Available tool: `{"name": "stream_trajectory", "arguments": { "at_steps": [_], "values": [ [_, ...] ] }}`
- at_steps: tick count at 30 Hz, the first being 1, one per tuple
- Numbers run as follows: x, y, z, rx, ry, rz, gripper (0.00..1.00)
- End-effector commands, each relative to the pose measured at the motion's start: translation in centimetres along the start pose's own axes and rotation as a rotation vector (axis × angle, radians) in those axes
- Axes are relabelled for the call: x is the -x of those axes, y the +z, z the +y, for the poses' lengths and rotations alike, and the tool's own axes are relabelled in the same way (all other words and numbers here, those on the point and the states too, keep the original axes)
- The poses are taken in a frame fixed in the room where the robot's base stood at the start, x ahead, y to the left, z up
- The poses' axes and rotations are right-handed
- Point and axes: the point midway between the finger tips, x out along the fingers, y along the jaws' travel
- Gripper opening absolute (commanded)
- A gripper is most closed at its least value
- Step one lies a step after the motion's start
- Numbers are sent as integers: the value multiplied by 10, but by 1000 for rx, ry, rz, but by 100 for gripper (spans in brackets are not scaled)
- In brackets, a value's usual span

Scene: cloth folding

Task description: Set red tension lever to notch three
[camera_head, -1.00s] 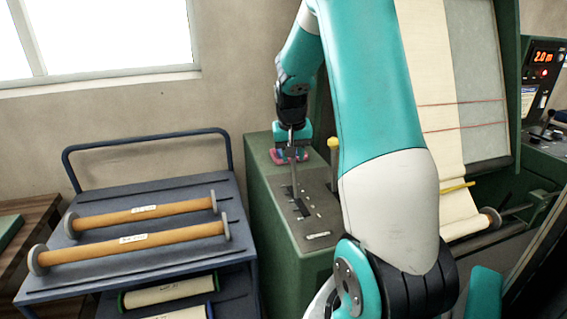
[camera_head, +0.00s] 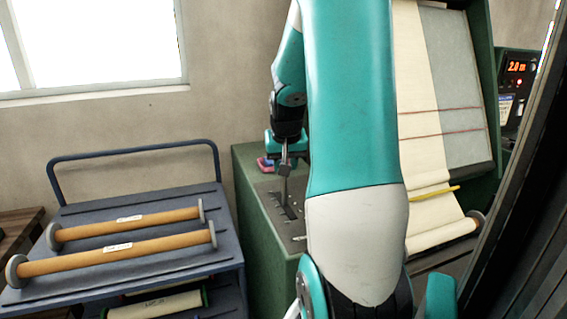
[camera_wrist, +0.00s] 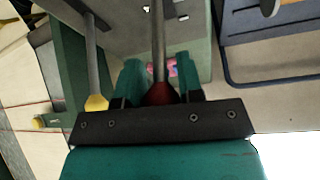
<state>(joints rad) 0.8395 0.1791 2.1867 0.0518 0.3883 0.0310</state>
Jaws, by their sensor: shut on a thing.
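The red knob (camera_wrist: 160,93) of the tension lever sits between my gripper's fingers in the wrist view, with its metal shaft (camera_wrist: 159,40) running away from it. My gripper (camera_wrist: 157,86) is shut on this knob. In the head view my gripper (camera_head: 284,146) is at the top of the lever shaft (camera_head: 284,185), above the slotted panel (camera_head: 266,200) on the green machine. The knob is hidden there. The shaft stands close to upright. I cannot read which notch it is in.
A second lever with a yellow knob (camera_wrist: 96,102) stands beside my gripper. A pink and blue object (camera_head: 265,163) lies behind the lever. A cart (camera_head: 120,262) with orange rollers (camera_head: 120,255) stands left.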

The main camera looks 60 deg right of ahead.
Motion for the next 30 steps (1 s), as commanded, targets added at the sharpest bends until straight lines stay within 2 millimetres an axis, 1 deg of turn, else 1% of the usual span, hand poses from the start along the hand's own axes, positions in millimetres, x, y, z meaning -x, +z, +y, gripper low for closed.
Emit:
{"name": "stream_trajectory", "arguments": {
  "at_steps": [2, 3, 5, 6, 14, 17, 20, 22, 30],
  "values": [
    [0, 1, 1, -1, 2, -6, 0],
    [0, 1, 1, -1, 2, -6, 39],
    [0, 1, 0, -1, 1, -5, 52],
    [0, 1, 0, -1, 1, -5, 55],
    [0, 0, 0, 0, 1, -3, 55],
    [7, 0, 0, 0, 0, 1, 55],
    [23, -1, 0, 0, 0, 3, 55],
    [38, -1, 0, 0, 0, 5, 55],
    [108, -1, 0, 0, 1, 4, 55]
  ]
}}
